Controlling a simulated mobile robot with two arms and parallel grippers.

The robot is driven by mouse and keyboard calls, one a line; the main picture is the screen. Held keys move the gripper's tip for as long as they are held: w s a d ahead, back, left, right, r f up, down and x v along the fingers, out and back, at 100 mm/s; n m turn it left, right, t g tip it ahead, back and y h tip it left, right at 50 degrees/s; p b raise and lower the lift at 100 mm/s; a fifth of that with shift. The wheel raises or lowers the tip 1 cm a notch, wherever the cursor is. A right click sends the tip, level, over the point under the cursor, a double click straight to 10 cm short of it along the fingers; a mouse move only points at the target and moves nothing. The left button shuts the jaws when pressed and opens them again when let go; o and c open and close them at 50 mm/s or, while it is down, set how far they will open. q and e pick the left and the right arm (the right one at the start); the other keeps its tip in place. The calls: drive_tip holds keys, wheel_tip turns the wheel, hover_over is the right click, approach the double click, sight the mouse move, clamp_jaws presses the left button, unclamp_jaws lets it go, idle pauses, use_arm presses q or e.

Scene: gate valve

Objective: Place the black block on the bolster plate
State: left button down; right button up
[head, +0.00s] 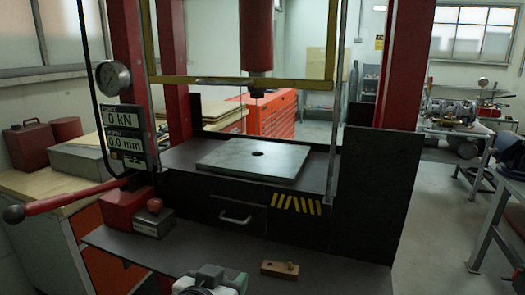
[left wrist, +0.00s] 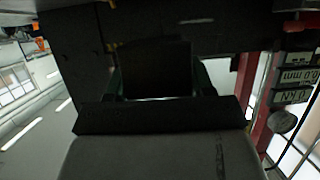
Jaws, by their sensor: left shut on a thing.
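The bolster plate (head: 230,163) is a flat grey plate with a round hole, lying on the bed of the red press under the ram. My left gripper (head: 210,280) shows at the bottom edge of the head view, in front of the press and lower than the plate. In the left wrist view its two greenish fingers are shut on the black block (left wrist: 155,70), which fills the space between them. The block is apart from the plate. I cannot make it out clearly in the head view. My right gripper is not in view.
The ram (head: 258,40) hangs above the plate, with a yellow-framed guard (head: 235,80) around the opening. A wooden piece (head: 280,268) and a small grey block (head: 152,222) lie on the front shelf (head: 210,245). A red lever (head: 75,200) sticks out at left.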

use_arm(q)
drive_tip(key=s+a+f+n+y, duration=0.3)
drive_tip(key=s+a+f, duration=0.6)
drive_tip(key=a+f, duration=0.3)
drive_tip(key=shift+s+a+f+t+y, duration=0.25)
drive_tip(key=shift+s+f+t+y, duration=0.05)
drive_tip(key=shift+f+t, duration=0.15)
drive_tip(key=shift+d, duration=0.15)
